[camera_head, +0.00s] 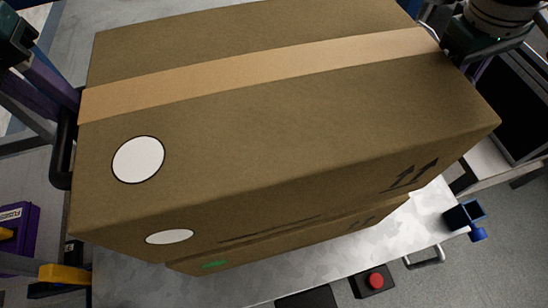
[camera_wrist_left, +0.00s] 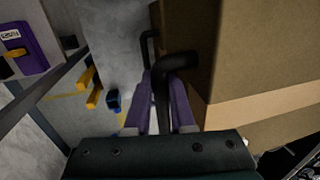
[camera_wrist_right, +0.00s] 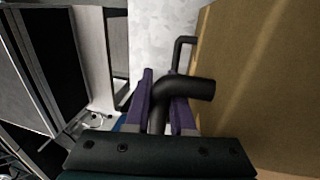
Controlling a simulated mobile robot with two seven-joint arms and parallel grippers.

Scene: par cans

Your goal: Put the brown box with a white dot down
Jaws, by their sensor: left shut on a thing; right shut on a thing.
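The large brown box with white dots (camera_head: 290,120) fills the middle of the head view. It has a tan tape strip, one white dot on top and one on its near side. My left gripper (camera_wrist_left: 162,95) is shut on a black handle (camera_wrist_left: 160,62) at the box's left side. My right gripper (camera_wrist_right: 163,95) is shut on the black handle (camera_wrist_right: 198,88) at its right side. A second brown box (camera_head: 290,242) with a green mark shows under its near edge. I cannot tell whether the two boxes touch.
The second box is over a light grey tabletop (camera_head: 425,225), bare along its near right part. A red button (camera_head: 375,281) and a blue clamp-like part (camera_head: 465,215) are at its front and right edge. A purple case (camera_head: 18,228) is at left; a dark-panelled unit (camera_head: 515,105) is at right.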

